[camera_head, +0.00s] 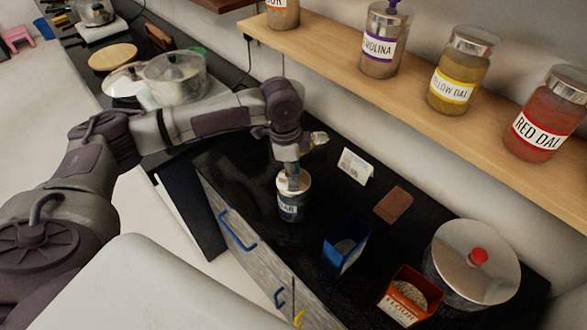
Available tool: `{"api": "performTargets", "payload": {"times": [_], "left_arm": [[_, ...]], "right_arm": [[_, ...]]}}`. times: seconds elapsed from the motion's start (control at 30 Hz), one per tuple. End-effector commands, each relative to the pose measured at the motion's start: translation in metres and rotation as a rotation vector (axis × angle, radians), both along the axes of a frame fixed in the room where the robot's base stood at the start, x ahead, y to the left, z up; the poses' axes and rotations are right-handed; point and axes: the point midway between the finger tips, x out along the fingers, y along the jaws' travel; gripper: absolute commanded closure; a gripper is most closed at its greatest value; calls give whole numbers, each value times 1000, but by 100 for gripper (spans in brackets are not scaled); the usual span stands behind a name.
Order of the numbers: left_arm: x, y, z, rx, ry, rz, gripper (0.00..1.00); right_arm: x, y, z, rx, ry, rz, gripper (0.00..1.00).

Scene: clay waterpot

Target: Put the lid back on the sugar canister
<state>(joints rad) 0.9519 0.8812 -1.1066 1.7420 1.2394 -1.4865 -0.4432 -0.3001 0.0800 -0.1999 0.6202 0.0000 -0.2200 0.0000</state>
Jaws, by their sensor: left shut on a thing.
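The sugar canister (290,208) stands upright on the black counter, with a dark label on its front. A pale lid (294,183) is at the canister's top. My left gripper (291,176) is directly above the canister, pointing down, and is shut on the lid. The gripper hides part of the lid, and I cannot tell whether the lid is fully seated on the rim. My right gripper is not in view.
A blue open container (345,247), an orange flour box (408,297) and a pot with a red-knobbed lid (472,262) stand to the right. A wooden shelf (420,105) with jars overhangs the back.

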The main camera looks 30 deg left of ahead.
Motion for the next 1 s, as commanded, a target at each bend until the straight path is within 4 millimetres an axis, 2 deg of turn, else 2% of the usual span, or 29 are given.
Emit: {"api": "performTargets", "payload": {"times": [0.43,0.47,0.6,0.63,0.87,1.0], "left_arm": [[0,0,0,0,0,0,100],[0,0,0,0,0,0,74],[0,0,0,0,0,0,50],[0,0,0,0,0,0,46],[0,0,0,0,0,0,44],[0,0,0,0,0,0,21]], "right_arm": [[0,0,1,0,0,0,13],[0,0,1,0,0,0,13],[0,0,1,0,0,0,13],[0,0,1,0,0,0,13],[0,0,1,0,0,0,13],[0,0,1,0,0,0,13]]}}
